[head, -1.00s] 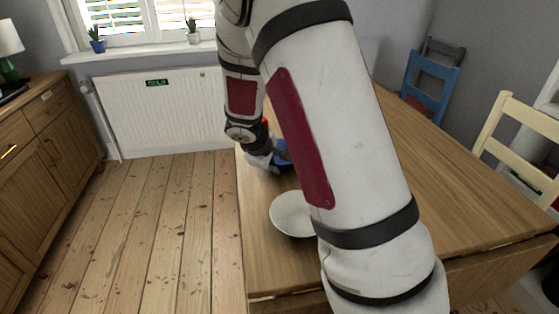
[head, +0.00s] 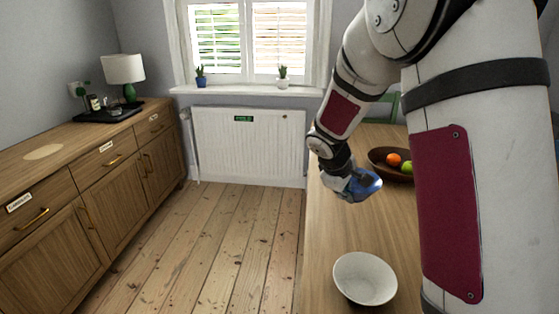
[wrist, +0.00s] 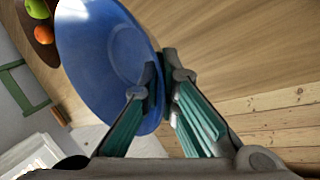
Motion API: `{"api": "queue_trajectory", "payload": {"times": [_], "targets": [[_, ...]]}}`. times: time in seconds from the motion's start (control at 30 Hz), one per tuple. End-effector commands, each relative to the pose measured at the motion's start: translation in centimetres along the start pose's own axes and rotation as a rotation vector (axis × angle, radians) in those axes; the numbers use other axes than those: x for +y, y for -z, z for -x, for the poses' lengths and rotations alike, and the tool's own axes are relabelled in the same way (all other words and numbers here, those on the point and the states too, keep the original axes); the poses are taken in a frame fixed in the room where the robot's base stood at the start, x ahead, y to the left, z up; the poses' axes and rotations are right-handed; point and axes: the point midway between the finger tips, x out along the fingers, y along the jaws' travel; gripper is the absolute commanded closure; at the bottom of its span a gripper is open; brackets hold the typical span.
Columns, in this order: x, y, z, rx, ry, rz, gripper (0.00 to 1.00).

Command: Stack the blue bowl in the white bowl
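The blue bowl (head: 372,186) is in my gripper (head: 357,184) over the far left part of the table. In the wrist view, the blue bowl (wrist: 105,60) is tilted, and its rim lies between the two fingers of my gripper (wrist: 160,75), which are shut on it. The white bowl (head: 365,279) stands upright and empty on the table, nearer to me than the gripper. The gripper and blue bowl are apart from it. The white bowl is not seen in the wrist view.
A brown bowl with fruit (head: 378,164) stands on the table (head: 330,235) just right of the gripper; part of it is hidden behind my arm. The table's left edge runs beside both bowls. Bare table lies between the gripper and the white bowl.

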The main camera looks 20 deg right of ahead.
Motion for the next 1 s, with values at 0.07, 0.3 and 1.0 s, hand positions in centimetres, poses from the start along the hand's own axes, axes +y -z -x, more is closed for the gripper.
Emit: {"api": "queue_trajectory", "payload": {"times": [0.07, 0.3, 1.0], "targets": [[-0.1, 0.1, 0.2, -0.001, 0.000, -0.002, 1.00], [-4.1, 0.9, 1.9, -0.060, 0.001, -0.093, 1.00], [-16.3, -1.0, 9.4, -0.296, -0.006, -0.483, 1.00]]}}
